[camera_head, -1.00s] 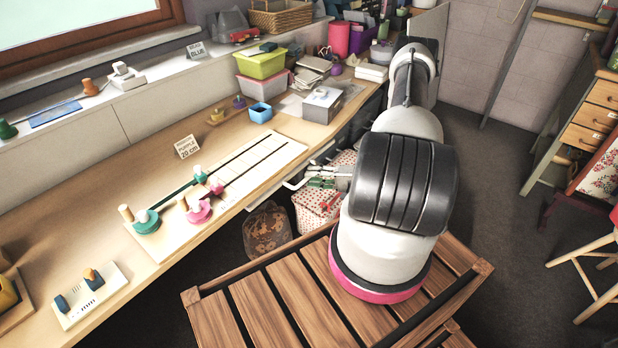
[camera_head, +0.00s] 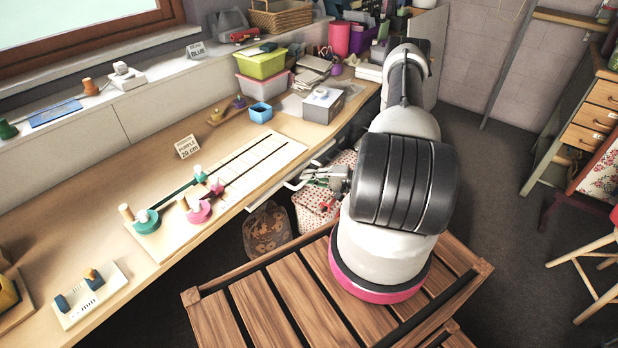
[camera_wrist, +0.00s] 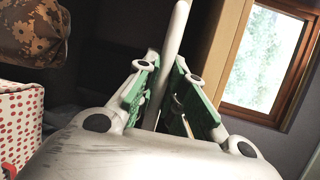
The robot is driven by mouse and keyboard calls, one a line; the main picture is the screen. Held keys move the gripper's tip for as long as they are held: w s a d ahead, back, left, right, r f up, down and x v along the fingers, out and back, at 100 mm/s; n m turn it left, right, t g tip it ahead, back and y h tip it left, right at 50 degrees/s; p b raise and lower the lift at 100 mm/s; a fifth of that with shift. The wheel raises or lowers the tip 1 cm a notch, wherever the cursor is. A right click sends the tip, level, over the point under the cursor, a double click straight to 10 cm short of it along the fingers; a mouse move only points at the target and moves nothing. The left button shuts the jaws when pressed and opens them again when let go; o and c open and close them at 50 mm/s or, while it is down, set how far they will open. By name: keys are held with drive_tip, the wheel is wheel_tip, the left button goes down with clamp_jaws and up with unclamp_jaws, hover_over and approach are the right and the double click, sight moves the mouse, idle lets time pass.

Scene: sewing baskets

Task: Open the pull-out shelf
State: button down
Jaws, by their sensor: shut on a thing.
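The pull-out shelf (camera_head: 262,197) shows as a pale edge under the front of the wooden worktop. Its white bar handle (camera_head: 292,184) sticks out in front of that edge. My gripper (camera_head: 308,178) is at the handle, below the worktop's level. In the wrist view the handle (camera_wrist: 178,35) runs up between the green-padded fingers of my gripper (camera_wrist: 172,85), which are closed around it. The wrist housing hides the lower part of the handle. My arm hides part of the space under the worktop.
The worktop (camera_head: 90,205) carries a board with a teal and a pink piece, bins and boxes. A brown patterned bag (camera_head: 268,228) and a red-dotted white basket (camera_head: 307,212) stand below. A slatted wooden surface (camera_head: 300,285) lies in front.

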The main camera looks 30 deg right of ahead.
drive_tip(key=s+d, duration=0.3)
drive_tip(key=s, duration=0.6)
drive_tip(key=s+d, duration=0.3)
drive_tip(key=s, duration=0.5)
drive_tip(key=shift+s+d, duration=0.2)
drive_tip(key=shift+s, duration=0.15)
drive_tip(key=c, duration=1.5)
unclamp_jaws()
drive_tip(key=shift+d, duration=0.1)
drive_tip(key=v, duration=1.2)
drive_tip(key=shift+r, duration=0.1)
